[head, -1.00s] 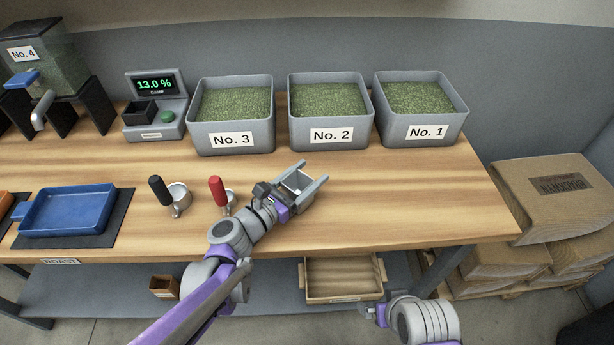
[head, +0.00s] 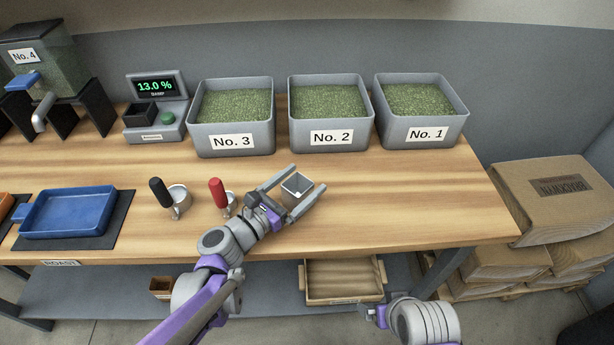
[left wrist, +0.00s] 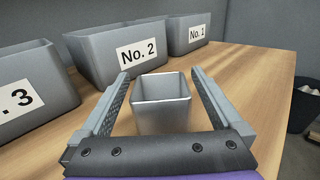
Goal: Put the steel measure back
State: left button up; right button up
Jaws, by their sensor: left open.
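The steel measure (head: 297,186) is a small square grey cup, open at the top. It stands upright on the wooden table in front of the No. 2 bin. It also shows in the left wrist view (left wrist: 163,100), between the two fingers. My left gripper (head: 306,179) is open, with one finger on each side of the measure and visible gaps to its walls. My right gripper (head: 370,312) shows only in part at the bottom of the head view, below the table's front edge; its jaws cannot be made out.
Bins No. 3 (head: 233,118), No. 2 (head: 331,113) and No. 1 (head: 425,110), full of green beans, line the back. A red-handled cup (head: 217,190) and a black-handled cup (head: 162,192) stand left of my gripper. The table's right side is clear.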

pick_arm(q)
jog(key=v, duration=1)
jog(key=shift+d, duration=0.1)
